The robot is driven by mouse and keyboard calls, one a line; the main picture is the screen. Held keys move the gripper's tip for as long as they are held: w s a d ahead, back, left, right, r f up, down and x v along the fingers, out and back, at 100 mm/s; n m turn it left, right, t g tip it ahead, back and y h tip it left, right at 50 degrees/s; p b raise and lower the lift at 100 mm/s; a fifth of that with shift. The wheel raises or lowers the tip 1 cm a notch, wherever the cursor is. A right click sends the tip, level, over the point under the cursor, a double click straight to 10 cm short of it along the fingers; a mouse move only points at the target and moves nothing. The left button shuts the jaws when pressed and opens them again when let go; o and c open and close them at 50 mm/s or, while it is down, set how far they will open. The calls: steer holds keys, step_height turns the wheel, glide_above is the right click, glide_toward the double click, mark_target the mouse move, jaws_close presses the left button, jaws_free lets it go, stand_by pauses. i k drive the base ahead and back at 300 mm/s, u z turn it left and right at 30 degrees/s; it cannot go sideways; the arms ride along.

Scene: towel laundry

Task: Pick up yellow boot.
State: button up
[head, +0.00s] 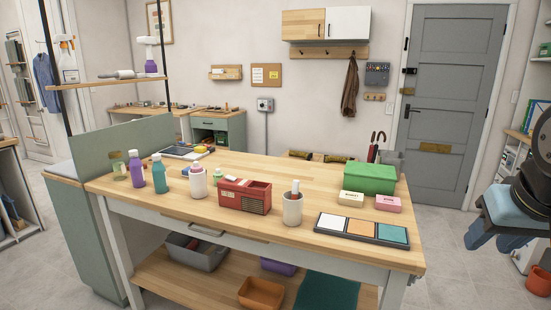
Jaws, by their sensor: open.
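I cannot make out a yellow boot anywhere in the head view. Low tan-brown items (335,158), too small to identify, show behind the far edge of the workbench. My gripper (491,240) is at the right edge, partly cut off by the frame.
The wooden workbench (250,235) fills the middle. It carries bottles, a red box (245,204), a white cup (292,210), a green box (369,178) and a three-colour tray (362,241). A grey door (447,100) stands behind. An orange-red pot (539,281) is on the floor at right.

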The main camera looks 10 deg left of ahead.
mark_target(308, 156)
steer(key=z, duration=0.9)
steer(key=i, duration=4.15)
